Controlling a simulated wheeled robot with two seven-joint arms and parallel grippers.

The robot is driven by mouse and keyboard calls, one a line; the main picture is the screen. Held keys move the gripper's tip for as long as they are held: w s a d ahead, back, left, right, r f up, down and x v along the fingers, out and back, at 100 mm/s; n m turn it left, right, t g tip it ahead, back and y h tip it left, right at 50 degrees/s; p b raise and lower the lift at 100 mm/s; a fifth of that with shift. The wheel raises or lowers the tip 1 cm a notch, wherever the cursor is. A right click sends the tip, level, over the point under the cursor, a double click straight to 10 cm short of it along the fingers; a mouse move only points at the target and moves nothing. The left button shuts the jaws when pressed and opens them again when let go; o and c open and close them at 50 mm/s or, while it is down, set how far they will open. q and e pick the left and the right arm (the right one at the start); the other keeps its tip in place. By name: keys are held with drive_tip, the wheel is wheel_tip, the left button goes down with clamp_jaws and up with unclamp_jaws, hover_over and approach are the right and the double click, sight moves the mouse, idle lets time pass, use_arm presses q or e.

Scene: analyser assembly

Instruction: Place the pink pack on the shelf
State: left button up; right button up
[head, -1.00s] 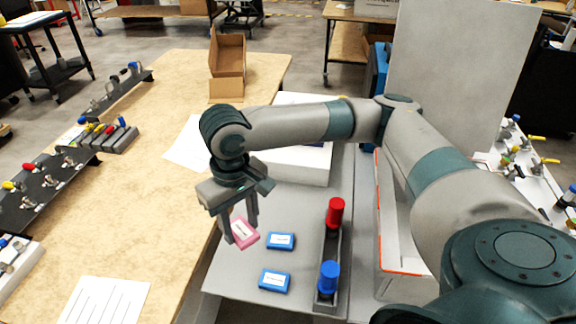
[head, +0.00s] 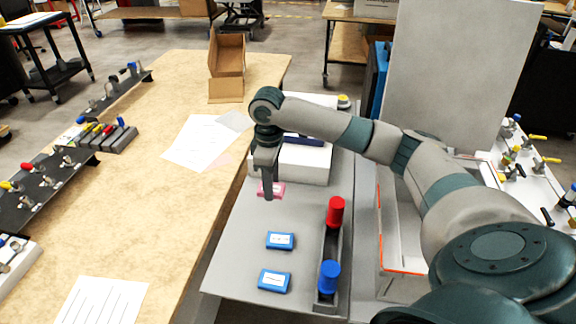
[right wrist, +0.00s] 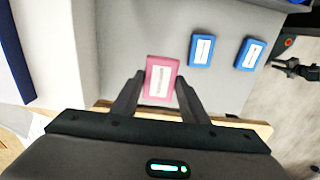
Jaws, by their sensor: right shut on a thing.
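The pink pack (head: 277,188) is between the fingers of my right gripper (head: 268,190), at the far part of the grey shelf surface (head: 232,240). In the right wrist view the pink pack (right wrist: 160,78) has a white label and sits between the two fingertips of my right gripper (right wrist: 156,88). The gripper is shut on it. I cannot tell whether the pack touches the surface. Two blue packs with white labels, one (head: 280,240) behind the other (head: 274,281), lie nearer on the same surface. My left gripper is not in view.
A rack with a red cylinder (head: 336,211) and a blue cylinder (head: 329,276) stands right of the blue packs. A white box-like block (head: 306,166) stands just behind the pink pack. A wooden table (head: 160,220) with papers and an open carton (head: 227,66) is to the left.

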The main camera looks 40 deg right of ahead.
drive_tip(key=shift+f, duration=0.15)
drive_tip(key=p, duration=0.1)
hover_over(273, 216)
drive_tip(key=shift+f, duration=3)
drive_tip(key=shift+f+p, duration=0.6)
drive_tip(key=shift+f, duration=1.3)
drive_tip(key=o, duration=1.1)
drive_tip(key=shift+f, duration=0.1)
drive_tip(key=shift+c, duration=0.2)
wheel_tip(273, 216, up, 12)
drive_tip(key=b, duration=0.2)
drive_tip(key=shift+b, duration=0.4)
